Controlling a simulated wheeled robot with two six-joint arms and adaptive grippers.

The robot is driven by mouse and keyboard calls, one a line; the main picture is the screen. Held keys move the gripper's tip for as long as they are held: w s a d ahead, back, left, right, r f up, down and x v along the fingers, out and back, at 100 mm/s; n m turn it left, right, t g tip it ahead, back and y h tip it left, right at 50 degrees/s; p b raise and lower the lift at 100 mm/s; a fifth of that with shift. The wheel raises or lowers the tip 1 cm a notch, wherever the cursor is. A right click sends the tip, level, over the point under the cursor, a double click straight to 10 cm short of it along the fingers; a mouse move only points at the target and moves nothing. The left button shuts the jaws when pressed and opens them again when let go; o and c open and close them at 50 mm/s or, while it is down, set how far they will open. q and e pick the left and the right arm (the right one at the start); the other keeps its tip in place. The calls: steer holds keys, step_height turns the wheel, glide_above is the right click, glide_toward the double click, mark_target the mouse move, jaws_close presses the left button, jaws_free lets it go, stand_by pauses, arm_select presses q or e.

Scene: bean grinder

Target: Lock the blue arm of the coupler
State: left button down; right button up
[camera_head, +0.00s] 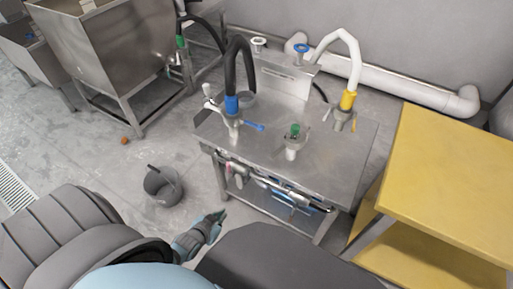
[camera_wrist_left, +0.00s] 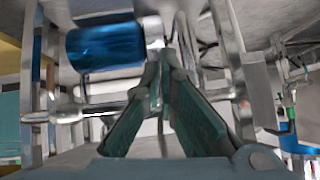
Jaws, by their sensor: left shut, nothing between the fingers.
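The blue coupler (camera_head: 232,104) sits upright at the end of a black hose on the left part of the steel table. Its blue arm (camera_head: 255,126) sticks out to the right, just above the tabletop. My left gripper (camera_head: 221,215) is low in front of the table's left front leg, well below and apart from the coupler. In the left wrist view its two fingers (camera_wrist_left: 161,82) meet at the tips with nothing between them. The coupler cannot be made out there. My right gripper is not in view.
Steel table (camera_head: 340,165) also carries a white hose with a yellow coupler (camera_head: 348,100) and a green-topped fitting (camera_head: 294,131). Pipes and a blue cylinder (camera_wrist_left: 105,47) are near the fingers in the wrist view. A bucket (camera_head: 163,187) stands left; a yellow table (camera_head: 460,165) stands right.

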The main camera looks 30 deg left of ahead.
arm_select(q)
steer(key=w+r+t+b, duration=0.2)
steer(key=w+r+t, duration=0.3)
steer(key=w+r, duration=0.4)
step_height(320, 180, up, 22)
steer(key=t+h+b, duration=0.1)
steer(key=t+b, duration=0.1)
steer(key=t, duration=0.5)
glide_above(254, 125)
steer(key=s+d, duration=0.2)
steer(key=d, duration=0.1)
steer(key=shift+n, duration=0.3)
step_height(254, 125, down, 4)
steer(key=shift+s+a+f+b, duration=0.15)
steer(key=shift+b, duration=1)
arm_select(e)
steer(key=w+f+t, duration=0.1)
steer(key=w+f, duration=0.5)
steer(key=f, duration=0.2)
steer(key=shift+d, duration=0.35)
